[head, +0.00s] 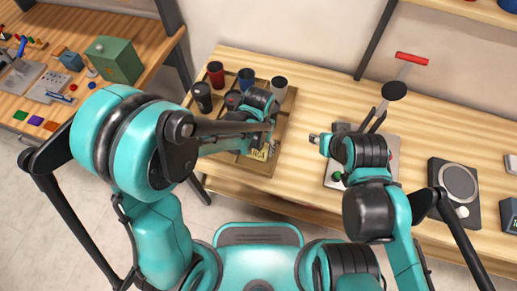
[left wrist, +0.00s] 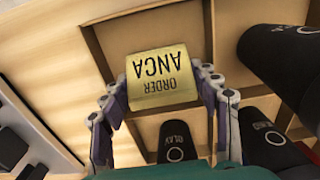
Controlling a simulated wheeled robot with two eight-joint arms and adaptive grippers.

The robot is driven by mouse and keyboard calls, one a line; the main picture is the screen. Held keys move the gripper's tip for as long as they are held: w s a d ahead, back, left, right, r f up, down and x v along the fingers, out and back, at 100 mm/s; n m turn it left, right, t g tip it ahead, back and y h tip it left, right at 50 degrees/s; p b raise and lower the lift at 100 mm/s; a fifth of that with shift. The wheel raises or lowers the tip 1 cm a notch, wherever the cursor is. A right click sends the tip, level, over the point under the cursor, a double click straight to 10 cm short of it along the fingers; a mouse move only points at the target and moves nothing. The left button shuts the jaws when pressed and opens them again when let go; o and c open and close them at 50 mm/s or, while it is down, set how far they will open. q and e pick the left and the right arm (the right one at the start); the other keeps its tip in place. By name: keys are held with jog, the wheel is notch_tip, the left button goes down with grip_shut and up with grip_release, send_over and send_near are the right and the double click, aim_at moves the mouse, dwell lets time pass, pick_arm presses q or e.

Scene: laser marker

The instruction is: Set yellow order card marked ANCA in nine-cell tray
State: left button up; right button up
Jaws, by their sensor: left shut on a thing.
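The yellow order card (head: 259,154) is in my left gripper (head: 268,137) over the near part of the wooden nine-cell tray (head: 289,112). In the left wrist view the card (left wrist: 162,82) reads ORDER ANCA upside down. It sits between the two fingers of my left gripper (left wrist: 161,88), which touch its sides. Behind it are bare tray cells and dividers (left wrist: 204,30). I cannot tell whether the card touches the tray floor. My right gripper (head: 374,122) is near the grey-based machine; its finger gap is unclear.
A red-handled lever (head: 411,58) and a round-plated device (head: 459,182) are to the right. Bare tabletop (head: 318,98) lies beside the tray.

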aim_at(259, 147)
pick_arm(q)
jog(key=shift+f, duration=0.2)
jog(key=shift+f, duration=0.1)
jog(key=o, duration=0.9)
jog(key=shift+c, duration=0.2)
jog(key=shift+r, duration=0.25)
notch_tip(259, 147, up, 12)
jog(key=p, duration=0.5)
jog(key=s+a+r+n+t, duration=0.1)
jog(key=s+a+r+t, duration=0.1)
jog(key=a, duration=0.4)
jog(key=s+a+r+n+t, duration=0.1)
jog(key=s+a+r+t, duration=0.1)
jog(key=a+r, duration=0.2)
jog(key=s+a+r+n+t, duration=0.1)
jog(key=a+r+t, duration=0.2)
jog(key=a, duration=0.5)
jog(key=shift+s+n, duration=0.3)
jog(key=shift+s, duration=0.1)
